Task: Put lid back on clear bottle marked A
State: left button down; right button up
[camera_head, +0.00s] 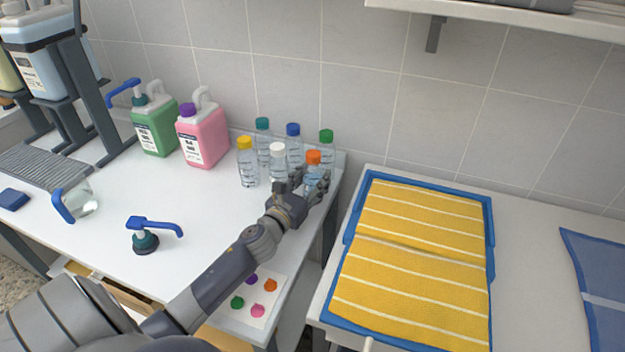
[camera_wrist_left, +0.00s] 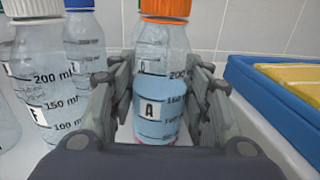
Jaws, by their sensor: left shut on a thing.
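The clear bottle marked A (camera_wrist_left: 158,92) stands upright between the fingers of my left gripper (camera_wrist_left: 160,110), which is shut on its body. Its label A faces the wrist camera, and pale blue shows in its lower part. An orange lid (camera_wrist_left: 165,8) sits on its top, cut off by the upper edge of the wrist view. In the head view the orange lid (camera_head: 313,157) shows above my left gripper (camera_head: 307,187), whose fingers partly hide the bottle. My right gripper is not in view.
Close by stand other clear bottles with yellow (camera_head: 245,142), white (camera_head: 277,148), teal (camera_head: 262,123), blue (camera_head: 293,129) and green (camera_head: 326,135) lids. Green (camera_head: 157,130) and pink (camera_head: 206,146) jugs stand left. A loose blue pump (camera_head: 147,235) is on the white table (camera_head: 190,205).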

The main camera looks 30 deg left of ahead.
pick_arm(q)
jog(key=shift+f, duration=0.1)
jog(key=c, duration=0.8)
grip_release()
jog(key=shift+c, duration=0.2)
jog(key=shift+s, duration=0.1)
jog(key=s, duration=0.8)
jog(key=s+d, duration=0.1)
jog(key=s, duration=0.2)
jog(key=shift+s+r, duration=0.2)
jog(key=shift+s, duration=0.2)
